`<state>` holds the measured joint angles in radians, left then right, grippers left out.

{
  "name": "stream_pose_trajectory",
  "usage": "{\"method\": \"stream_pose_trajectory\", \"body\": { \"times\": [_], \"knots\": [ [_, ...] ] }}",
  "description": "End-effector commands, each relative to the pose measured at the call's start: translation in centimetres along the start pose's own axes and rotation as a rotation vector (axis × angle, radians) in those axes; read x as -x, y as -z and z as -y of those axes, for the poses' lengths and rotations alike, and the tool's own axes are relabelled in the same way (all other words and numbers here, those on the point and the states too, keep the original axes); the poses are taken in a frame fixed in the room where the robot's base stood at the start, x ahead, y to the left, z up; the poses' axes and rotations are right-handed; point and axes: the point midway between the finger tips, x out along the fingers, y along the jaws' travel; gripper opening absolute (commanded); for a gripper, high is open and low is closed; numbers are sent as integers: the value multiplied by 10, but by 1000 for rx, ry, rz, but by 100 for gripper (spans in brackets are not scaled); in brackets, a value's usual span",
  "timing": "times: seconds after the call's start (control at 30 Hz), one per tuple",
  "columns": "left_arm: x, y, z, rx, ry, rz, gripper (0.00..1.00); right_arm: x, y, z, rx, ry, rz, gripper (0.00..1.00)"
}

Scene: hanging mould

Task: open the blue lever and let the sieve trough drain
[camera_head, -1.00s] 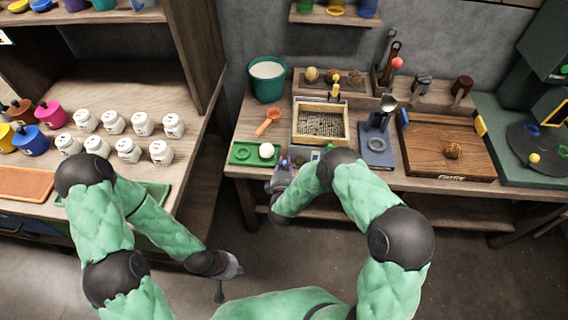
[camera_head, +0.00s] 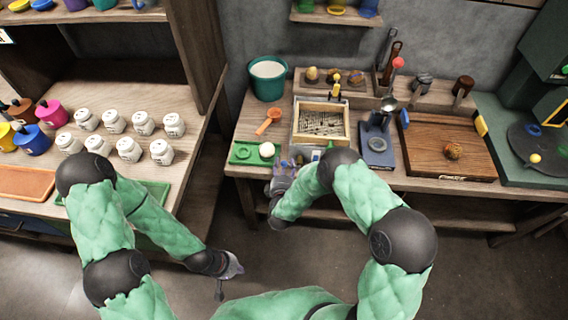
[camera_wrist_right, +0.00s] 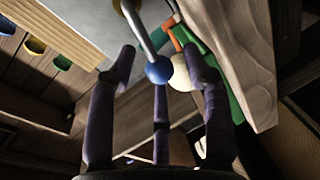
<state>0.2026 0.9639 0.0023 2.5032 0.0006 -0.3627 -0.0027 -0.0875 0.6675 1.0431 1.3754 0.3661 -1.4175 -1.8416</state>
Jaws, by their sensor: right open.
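The sieve trough (camera_head: 347,128) is a pale wooden frame on the right bench, with a grey, light-streaked surface inside. The blue lever (camera_wrist_right: 159,69) shows in the right wrist view as a blue ball on a metal rod. My right gripper (camera_wrist_right: 161,58) is open, with its dark fingers spread around the blue ball; I cannot tell whether any finger touches it. In the head view my right gripper (camera_head: 284,168) is at the bench's front edge, below the trough, partly covered by my arm. My left gripper (camera_head: 236,268) hangs low, away from the bench; its jaws are unclear.
A green tray (camera_head: 241,153) with a white ball (camera_head: 266,150) lies left of the trough, close to my right gripper. An orange scoop (camera_head: 268,122) and teal bucket (camera_head: 267,80) are behind it. A blue-grey stand (camera_head: 377,150) and wooden board (camera_head: 445,145) stand to the right.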

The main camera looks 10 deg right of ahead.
Motion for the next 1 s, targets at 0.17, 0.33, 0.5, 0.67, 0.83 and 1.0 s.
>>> {"method": "stream_pose_trajectory", "body": {
  "times": [0.17,0.33,0.5,0.67,0.83,1.0],
  "knots": [
    [0,0,0,0,0,0,0,36,1,0,1,2,-3,50],
    [0,0,0,0,0,0,0,69,1,0,2,0,-5,50],
    [0,0,0,0,0,0,0,91,1,0,1,-1,-4,50],
    [0,0,0,0,0,0,0,101,0,0,0,0,-2,50],
    [0,0,0,0,0,0,0,102,0,0,0,-1,-1,50],
    [0,0,0,0,0,0,0,102,0,0,0,-1,-1,50]
  ]
}}
